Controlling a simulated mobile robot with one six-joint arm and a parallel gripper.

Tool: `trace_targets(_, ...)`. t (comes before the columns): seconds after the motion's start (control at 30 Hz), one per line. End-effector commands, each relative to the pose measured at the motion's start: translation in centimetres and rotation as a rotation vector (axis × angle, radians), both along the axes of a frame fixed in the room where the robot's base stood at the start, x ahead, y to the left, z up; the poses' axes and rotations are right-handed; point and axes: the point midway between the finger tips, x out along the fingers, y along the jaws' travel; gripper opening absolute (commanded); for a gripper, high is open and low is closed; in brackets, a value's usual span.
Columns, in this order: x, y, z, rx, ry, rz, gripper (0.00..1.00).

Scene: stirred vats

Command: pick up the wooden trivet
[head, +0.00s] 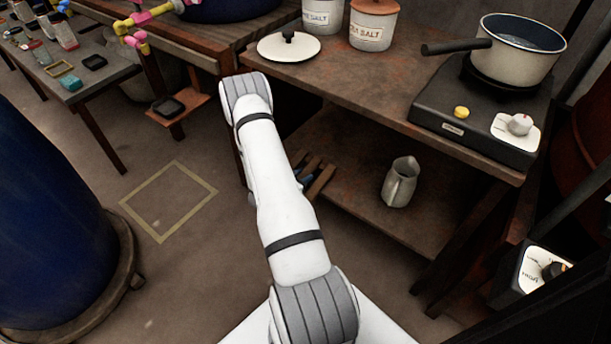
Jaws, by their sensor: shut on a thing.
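The wooden trivet (321,182) shows as several brown slats just right of my arm, at the left end of the lower shelf. My arm hides part of it. My gripper (308,180) is mostly hidden behind my forearm; a small dark and bluish part shows among the slats. It is shut on the trivet. I cannot tell whether the trivet touches the shelf or is clear of it.
A metal jug (400,182) stands on the lower shelf (350,150). Above are a white lid (270,47), salt jars (372,28), and a pot (522,48) on a hotplate (450,110). A blue vat (50,220) stands left; marked floor (165,200) between is clear.

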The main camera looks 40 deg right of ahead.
Motion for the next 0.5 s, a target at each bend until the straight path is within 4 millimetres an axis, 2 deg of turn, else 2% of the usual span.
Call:
trace_targets(0.1,0.0,0.0,0.0,0.001,0.001,-0.001,0.04)
trace_targets(0.33,0.0,0.0,0.2,0.000,-0.001,-0.001,0.04)
trace_targets(0.5,0.0,-0.1,2.5,-0.001,-0.002,-0.001,0.04)
